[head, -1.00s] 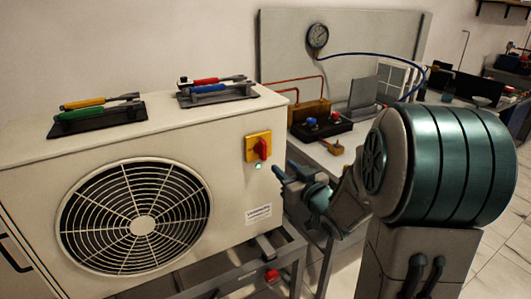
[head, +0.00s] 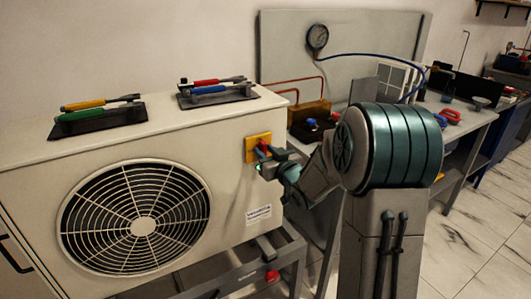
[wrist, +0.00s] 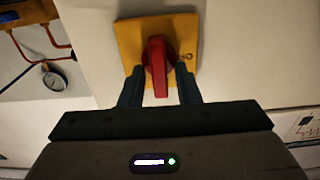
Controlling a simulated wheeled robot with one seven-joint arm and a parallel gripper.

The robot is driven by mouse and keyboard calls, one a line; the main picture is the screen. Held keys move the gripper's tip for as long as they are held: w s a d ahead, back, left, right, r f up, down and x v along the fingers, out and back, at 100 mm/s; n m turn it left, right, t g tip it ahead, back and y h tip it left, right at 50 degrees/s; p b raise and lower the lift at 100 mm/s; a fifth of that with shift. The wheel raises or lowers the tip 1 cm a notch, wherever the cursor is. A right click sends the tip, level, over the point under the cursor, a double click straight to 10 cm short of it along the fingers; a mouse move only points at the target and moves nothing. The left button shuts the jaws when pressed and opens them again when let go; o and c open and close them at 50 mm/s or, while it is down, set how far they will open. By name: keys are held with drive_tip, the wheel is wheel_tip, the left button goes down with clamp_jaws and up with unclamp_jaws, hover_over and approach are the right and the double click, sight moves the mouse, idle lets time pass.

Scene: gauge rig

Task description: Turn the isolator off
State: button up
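The isolator is a red rotary handle (wrist: 158,66) on a yellow square plate (head: 251,148), on the front of the white fan unit near its upper right corner. In the wrist view the handle's long axis runs nearly along the picture's vertical. My gripper (wrist: 160,82) is open, with one dark finger on each side of the handle. A small gap seems to show on both sides, so the fingers look apart from it. In the head view my gripper (head: 266,158) partly covers the handle and plate. A green light (head: 257,167) glows just below the plate.
The white fan unit (head: 230,115) carries two dark trays with coloured tools on top. A pressure gauge (head: 318,37) with a blue hose is on the panel behind. A bench with a copper pipe and a brass block stands close behind my arm.

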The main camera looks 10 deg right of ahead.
clamp_jaws()
drive_tip(key=shift+f+n+b, duration=0.15)
drive_tip(key=shift+n+b, duration=0.15)
drive_tip(key=shift+b, duration=0.3)
drive_tip(key=n+b, duration=0.5)
drive_tip(key=b, duration=0.2)
drive_tip(key=n+b, duration=0.6)
drive_tip(key=b, duration=0.1)
drive_tip(key=n+b, duration=0.6)
drive_tip(key=b, duration=0.1)
drive_tip(key=shift+s+a+f, duration=0.15)
drive_tip(key=shift+a+f, duration=0.2)
drive_tip(key=shift+a, duration=0.05)
drive_tip(key=shift+n, duration=0.3)
drive_tip(key=shift+o, duration=1.6)
unclamp_jaws()
